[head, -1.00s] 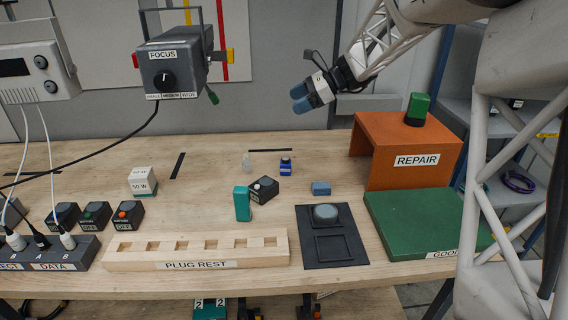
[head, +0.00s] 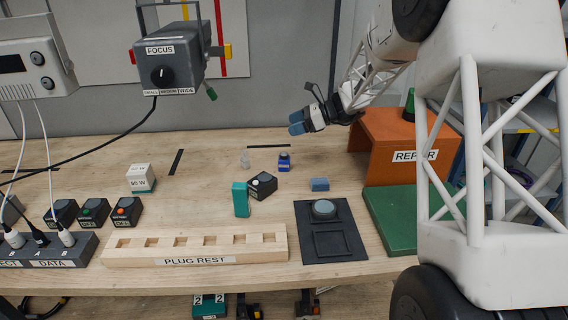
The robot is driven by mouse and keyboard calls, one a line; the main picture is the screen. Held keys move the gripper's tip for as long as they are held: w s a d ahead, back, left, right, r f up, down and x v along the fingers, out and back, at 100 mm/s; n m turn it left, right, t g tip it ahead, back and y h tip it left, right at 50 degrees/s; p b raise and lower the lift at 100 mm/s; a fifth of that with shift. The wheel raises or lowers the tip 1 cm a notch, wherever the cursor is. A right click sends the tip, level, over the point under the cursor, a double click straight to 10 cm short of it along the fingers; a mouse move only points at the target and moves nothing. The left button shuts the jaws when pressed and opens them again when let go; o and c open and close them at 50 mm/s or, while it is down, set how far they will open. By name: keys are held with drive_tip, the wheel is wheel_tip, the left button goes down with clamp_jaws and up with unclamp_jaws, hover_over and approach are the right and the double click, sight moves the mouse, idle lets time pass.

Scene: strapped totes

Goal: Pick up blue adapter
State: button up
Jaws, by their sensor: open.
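Two small blue things lie on the wooden table. One is a small upright dark-blue piece (head: 284,161) with a darker top, near the back middle. The other is a flat lighter-blue block (head: 320,184), nearer the front and to the right. I cannot tell from their looks which is the blue adapter. My gripper (head: 297,124), with blue fingertips, is open and empty. It hangs above the back of the table, pointing left, above the dark-blue piece in the picture and apart from both things.
A teal block (head: 240,199) and a dark switch box (head: 262,186) stand left of the blue things. The wooden plug rest (head: 195,261) and a black pad (head: 333,246) lie in front. An orange repair stand (head: 385,160) and a green mat (head: 395,226) are at the right.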

approach(282, 162)
drive_tip(key=w+a+f, duration=0.1)
drive_tip(key=a+f, duration=0.1)
drive_tip(key=a, duration=0.1)
drive_tip(key=w+a+f, duration=0.1)
drive_tip(key=shift+w+a+f, duration=0.25)
drive_tip(key=shift+w, duration=0.05)
drive_tip(key=shift+a, duration=0.1)
drive_tip(key=shift+x, duration=2.45)
drive_tip(key=c, duration=1)
drive_tip(key=shift+c, duration=0.2)
drive_tip(key=shift+r, duration=0.15)
